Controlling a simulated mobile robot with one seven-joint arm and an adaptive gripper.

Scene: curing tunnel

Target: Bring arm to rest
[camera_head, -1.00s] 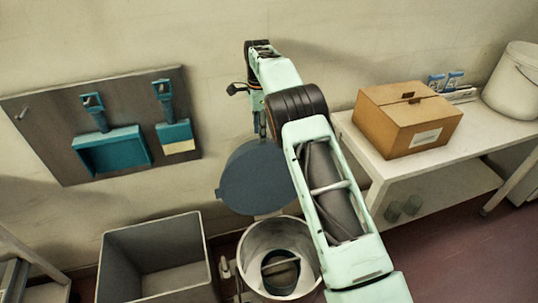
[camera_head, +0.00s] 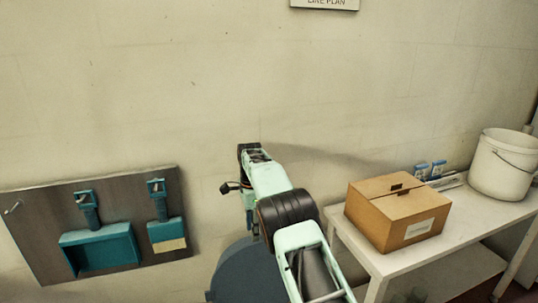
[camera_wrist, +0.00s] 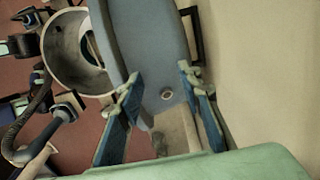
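My arm (camera_head: 270,190) reaches toward the wall, pale green with a black joint. My gripper (camera_wrist: 158,78) shows in the wrist view with its two blue-padded fingers spread apart and nothing between them. It hangs above a blue-grey round lid (camera_wrist: 150,40), which stands raised beside an open pale bin (camera_wrist: 68,48). In the head view the lid (camera_head: 240,274) is partly covered by my arm, and the fingers are hard to make out.
A cardboard box (camera_head: 398,212) and a white bucket (camera_head: 503,165) stand on a white table (camera_head: 450,228) to the right. A wall board (camera_head: 35,225) holds a teal dustpan (camera_head: 98,250) and brush (camera_head: 166,235) at left. The upper wall is bare except for a sign (camera_head: 325,4).

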